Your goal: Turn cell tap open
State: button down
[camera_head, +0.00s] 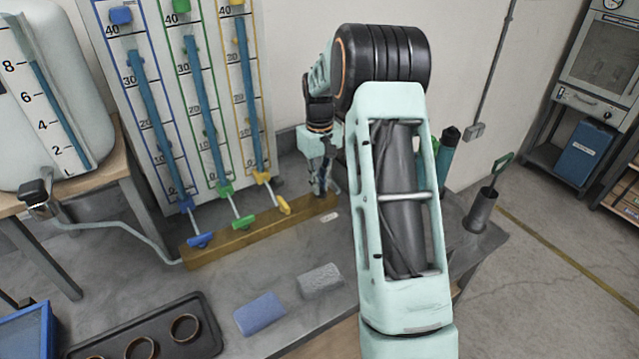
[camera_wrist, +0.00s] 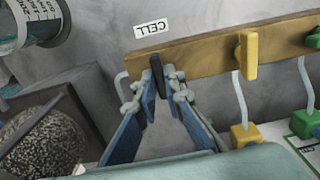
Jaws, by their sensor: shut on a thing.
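The lever points away from the rail toward my palm.
Yellow (camera_head: 283,204), green (camera_head: 243,222) and blue (camera_head: 200,240) levers sit along the rail below three graduated tubes. Blue (camera_head: 260,314) and grey (camera_head: 320,280) blocks and a dark tray (camera_head: 205,343) lie in front. A dark cylinder (camera_head: 480,212) stands right of my arm.

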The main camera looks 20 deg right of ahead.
jog(key=c, duration=2)
grip_release()
notch_tip(320, 180, up, 12)
jog(key=shift+r, duration=0.1)
